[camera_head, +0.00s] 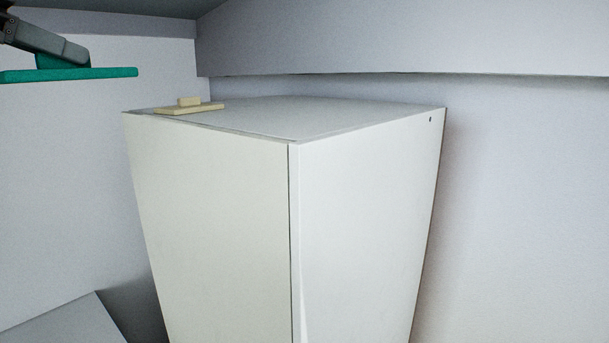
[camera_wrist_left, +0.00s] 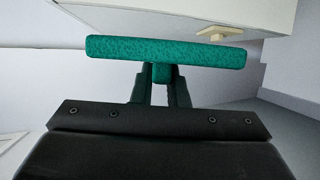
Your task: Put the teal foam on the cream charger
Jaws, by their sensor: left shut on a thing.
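The teal foam (camera_head: 68,75) is a flat slab with a small raised part, held at the upper left of the head view. My left gripper (camera_head: 62,60) is shut on that raised part. In the left wrist view the foam (camera_wrist_left: 165,50) spans across in front of the fingers (camera_wrist_left: 160,78). The cream charger (camera_head: 190,108) lies on the near left edge of the white cabinet's top. It is a flat plate with a small block on it. The foam is in the air to the left of the charger, apart from it. The charger also shows in the left wrist view (camera_wrist_left: 226,31). My right gripper is not in view.
The tall white cabinet (camera_head: 220,210) stands in the middle, and the rest of its top (camera_head: 330,115) is bare. A wall ledge (camera_head: 400,40) runs behind and above it. A grey slanted surface (camera_head: 65,322) shows at the lower left.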

